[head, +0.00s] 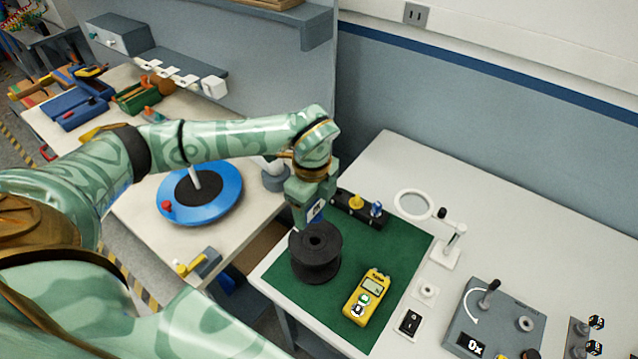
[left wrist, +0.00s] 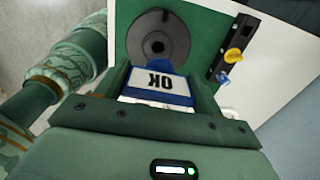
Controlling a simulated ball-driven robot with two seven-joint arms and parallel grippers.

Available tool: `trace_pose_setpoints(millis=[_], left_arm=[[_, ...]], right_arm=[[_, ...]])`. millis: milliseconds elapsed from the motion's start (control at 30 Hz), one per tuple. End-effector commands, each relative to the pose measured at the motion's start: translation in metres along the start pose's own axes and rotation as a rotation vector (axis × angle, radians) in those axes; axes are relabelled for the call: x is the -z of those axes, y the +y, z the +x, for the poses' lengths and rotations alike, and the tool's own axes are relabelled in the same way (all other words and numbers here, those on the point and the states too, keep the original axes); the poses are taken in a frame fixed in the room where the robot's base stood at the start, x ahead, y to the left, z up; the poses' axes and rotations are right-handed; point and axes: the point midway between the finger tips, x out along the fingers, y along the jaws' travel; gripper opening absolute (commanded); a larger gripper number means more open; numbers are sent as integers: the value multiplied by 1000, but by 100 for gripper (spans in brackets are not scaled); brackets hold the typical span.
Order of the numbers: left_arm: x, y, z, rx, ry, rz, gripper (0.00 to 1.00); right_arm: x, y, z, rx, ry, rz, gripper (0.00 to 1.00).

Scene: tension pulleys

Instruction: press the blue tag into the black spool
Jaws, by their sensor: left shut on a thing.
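The black spool (head: 315,268) stands upright on the green mat, its round top with a centre hole facing up. It also shows in the left wrist view (left wrist: 180,38). My left gripper (head: 312,212) is shut on the blue tag (head: 317,210), just above the spool's far side. In the left wrist view the tag (left wrist: 158,88) has a white face reading "OK" and blue edges, and sits between the two fingers. Its tip overlaps the near rim of the spool there; I cannot tell whether they touch. My right gripper is not in view.
The green mat (head: 403,262) also carries a yellow meter (head: 367,297) right of the spool and a black block with yellow and blue knobs (head: 358,208) behind it. A magnifier (head: 414,205) and a grey control box (head: 500,322) stand further right.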

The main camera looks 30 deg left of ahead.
Motion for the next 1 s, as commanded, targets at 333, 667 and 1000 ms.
trace_pose_setpoints(millis=[333, 667, 1000], left_arm=[[0, 0, 32, -2, 0, -1, 46], [0, 0, 66, -1, 0, -2, 46], [0, 0, 69, 0, 0, -2, 46]], right_arm=[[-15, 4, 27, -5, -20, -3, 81], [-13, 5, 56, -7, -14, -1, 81], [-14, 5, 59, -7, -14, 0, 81]])
